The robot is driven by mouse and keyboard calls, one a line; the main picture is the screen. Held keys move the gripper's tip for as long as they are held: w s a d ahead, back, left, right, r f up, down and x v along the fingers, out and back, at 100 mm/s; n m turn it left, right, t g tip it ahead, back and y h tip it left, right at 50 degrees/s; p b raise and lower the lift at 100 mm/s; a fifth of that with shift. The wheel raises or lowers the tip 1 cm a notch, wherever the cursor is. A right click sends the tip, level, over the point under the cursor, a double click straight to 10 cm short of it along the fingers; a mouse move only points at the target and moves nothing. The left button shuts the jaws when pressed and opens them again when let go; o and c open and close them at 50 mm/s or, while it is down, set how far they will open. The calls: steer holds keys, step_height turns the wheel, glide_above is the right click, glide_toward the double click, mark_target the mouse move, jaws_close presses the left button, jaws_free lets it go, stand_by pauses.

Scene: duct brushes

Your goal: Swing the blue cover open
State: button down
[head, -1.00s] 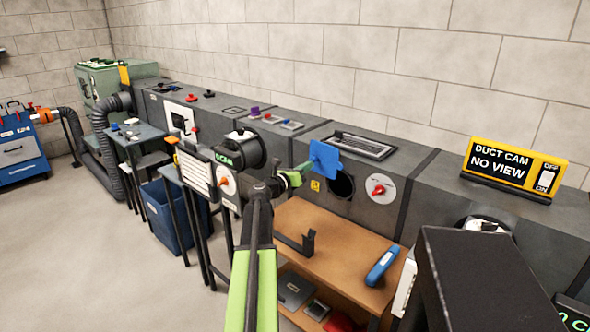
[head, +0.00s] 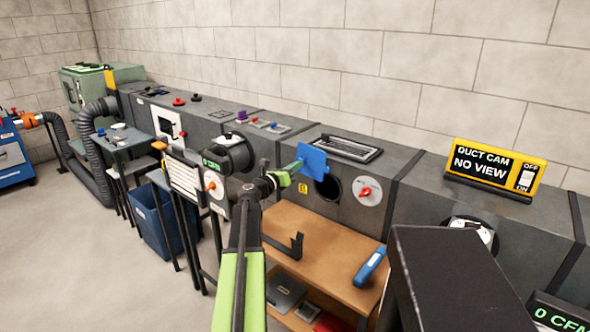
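The blue cover (head: 313,160) is a flat plate at the front of the grey duct. It stands up and to the left of a dark round opening (head: 330,188), overlapping its upper left edge in the picture. Most of the opening shows uncovered. My gripper (head: 290,175), with green fingers, is at the cover's left edge, seen from behind. The fingertips meet or overlap the cover in the picture; I cannot tell whether they touch it or how far apart they are.
A round plate with a red knob (head: 365,193) is right of the opening. Below is a wooden shelf (head: 325,250) with a blue device (head: 370,267) and a dark bracket (head: 291,246). A yellow sign (head: 492,170) reads "DUCT CAM NO VIEW". A blue bin (head: 156,222) stands left.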

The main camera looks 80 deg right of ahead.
step_height(320, 180, down, 5)
steer(key=a+b, duration=0.2)
steer(key=b, duration=0.3)
steer(key=r+p+v, duration=0.1)
steer(key=v, duration=0.8)
steer(key=shift+a+r, duration=0.2)
